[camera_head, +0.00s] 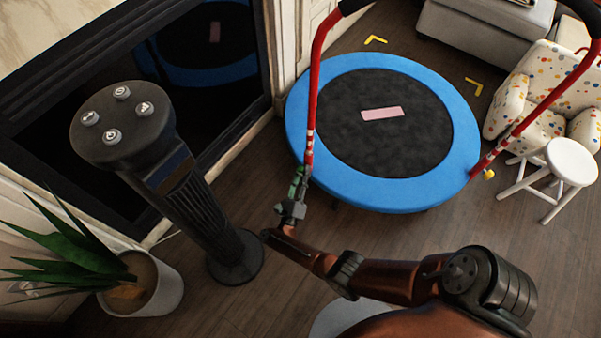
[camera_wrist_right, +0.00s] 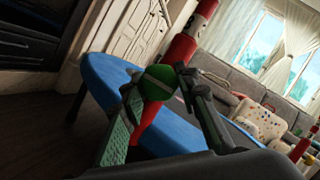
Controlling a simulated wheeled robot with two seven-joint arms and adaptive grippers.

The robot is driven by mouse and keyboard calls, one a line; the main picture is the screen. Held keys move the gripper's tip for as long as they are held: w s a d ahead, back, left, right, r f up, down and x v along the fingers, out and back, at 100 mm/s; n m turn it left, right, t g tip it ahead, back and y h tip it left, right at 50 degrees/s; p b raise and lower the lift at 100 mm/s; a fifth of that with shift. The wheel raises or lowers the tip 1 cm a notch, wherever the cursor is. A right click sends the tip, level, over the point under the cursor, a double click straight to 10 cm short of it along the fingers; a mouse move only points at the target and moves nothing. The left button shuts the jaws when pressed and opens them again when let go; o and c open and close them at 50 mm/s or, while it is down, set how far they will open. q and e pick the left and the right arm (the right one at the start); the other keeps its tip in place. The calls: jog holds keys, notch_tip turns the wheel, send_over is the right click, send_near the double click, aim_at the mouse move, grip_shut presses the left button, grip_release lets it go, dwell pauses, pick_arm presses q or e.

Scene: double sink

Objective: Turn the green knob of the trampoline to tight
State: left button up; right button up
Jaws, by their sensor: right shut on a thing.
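The trampoline (camera_head: 305,108) has a blue padded rim, a dark mat and a red handle frame. Its green knob (camera_wrist_right: 157,82) sits on the red post (camera_wrist_right: 190,40) in the right wrist view, between the fingers of my right gripper (camera_wrist_right: 160,90). In the head view my right gripper (camera_head: 298,190) is at the lower end of the left red post, shut on the knob. The fingers hide much of the knob there, and I cannot read its setting. A yellow knob (camera_head: 488,173) is on the right post. My left gripper is not in view.
A black tower fan (camera_head: 190,190) stands at the left, with a potted plant (camera_head: 150,285) beside it. A white stool (camera_head: 571,162) and a spotted armchair (camera_head: 545,95) stand at the right. Wooden floor (camera_head: 230,300) shows in front of the trampoline.

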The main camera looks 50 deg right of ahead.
jog(key=shift+w+r, duration=0.1)
jog(key=shift+r, duration=0.3)
jog(key=o, duration=1)
jog(key=shift+o, duration=0.9)
jog(key=shift+f, duration=0.2)
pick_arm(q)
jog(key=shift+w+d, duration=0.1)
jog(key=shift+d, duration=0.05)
pick_arm(e)
jog(key=shift+s+a+f, duration=0.1)
jog(key=shift+s+a, duration=0.1)
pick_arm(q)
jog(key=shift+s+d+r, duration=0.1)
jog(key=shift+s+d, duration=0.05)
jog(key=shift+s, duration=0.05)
pick_arm(e)
jog(key=v, duration=1.1)
jog(key=shift+a, duration=0.2)
jog(key=shift+s, duration=0.1)
